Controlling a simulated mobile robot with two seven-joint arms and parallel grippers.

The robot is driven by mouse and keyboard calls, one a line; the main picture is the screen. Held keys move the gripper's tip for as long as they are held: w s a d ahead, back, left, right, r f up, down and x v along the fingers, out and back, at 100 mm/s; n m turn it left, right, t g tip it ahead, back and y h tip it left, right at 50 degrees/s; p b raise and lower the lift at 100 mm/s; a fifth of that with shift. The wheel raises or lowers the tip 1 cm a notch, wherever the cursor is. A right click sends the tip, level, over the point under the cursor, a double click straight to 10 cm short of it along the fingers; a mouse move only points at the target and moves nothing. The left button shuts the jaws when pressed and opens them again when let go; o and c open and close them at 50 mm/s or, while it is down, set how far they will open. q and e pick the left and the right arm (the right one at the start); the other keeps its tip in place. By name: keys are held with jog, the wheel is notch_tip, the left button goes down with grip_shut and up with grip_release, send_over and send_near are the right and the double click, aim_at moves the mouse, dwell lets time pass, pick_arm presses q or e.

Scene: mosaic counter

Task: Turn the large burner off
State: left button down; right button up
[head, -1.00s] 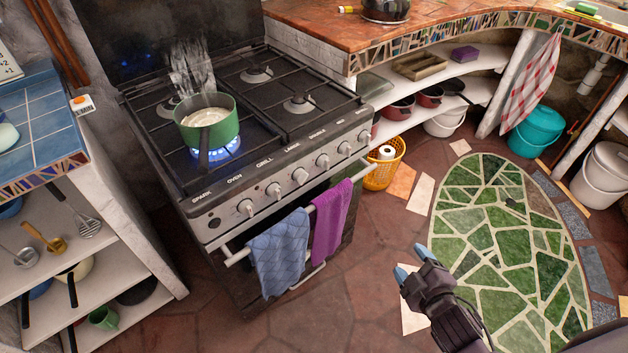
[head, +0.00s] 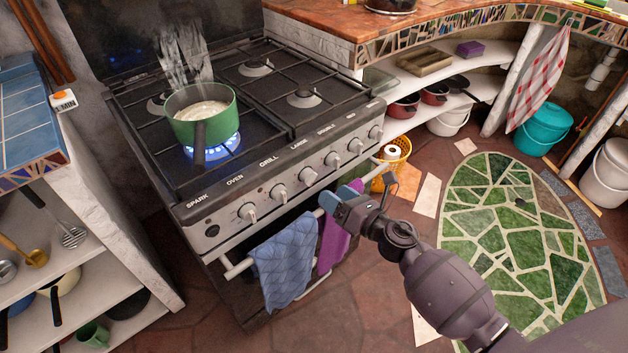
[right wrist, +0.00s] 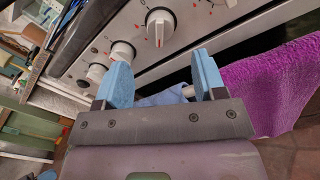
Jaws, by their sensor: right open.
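The black stove (head: 252,122) has a row of knobs on its front panel. The knob under the "LARGE" label (head: 308,175) is silver. A blue flame (head: 224,147) burns under a steaming green pot (head: 203,118) with pale contents. My right gripper (head: 340,197) is open and empty, in front of and below the panel, near the towel rail. In the right wrist view its blue fingers (right wrist: 160,70) are apart, with a white-faced knob (right wrist: 160,24) beyond them; I cannot tell which knob it is. My left gripper is not in view.
A blue towel (head: 284,262) and a purple towel (head: 333,242) hang on the oven rail, the purple one close by my right gripper. A yellow basket (head: 391,160) stands right of the stove. A tiled counter (head: 27,115) is at the left. Open floor lies in front.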

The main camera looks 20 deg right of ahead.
aim_at(309, 177)
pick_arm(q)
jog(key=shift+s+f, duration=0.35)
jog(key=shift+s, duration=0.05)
pick_arm(e)
jog(key=x, duration=0.7)
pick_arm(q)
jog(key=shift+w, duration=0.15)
pick_arm(e)
jog(key=shift+w, duration=0.1)
jog(key=shift+c, duration=0.3)
jog(key=c, duration=0.9)
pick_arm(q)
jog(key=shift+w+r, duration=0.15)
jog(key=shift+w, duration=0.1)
pick_arm(e)
jog(key=shift+o, duration=0.2)
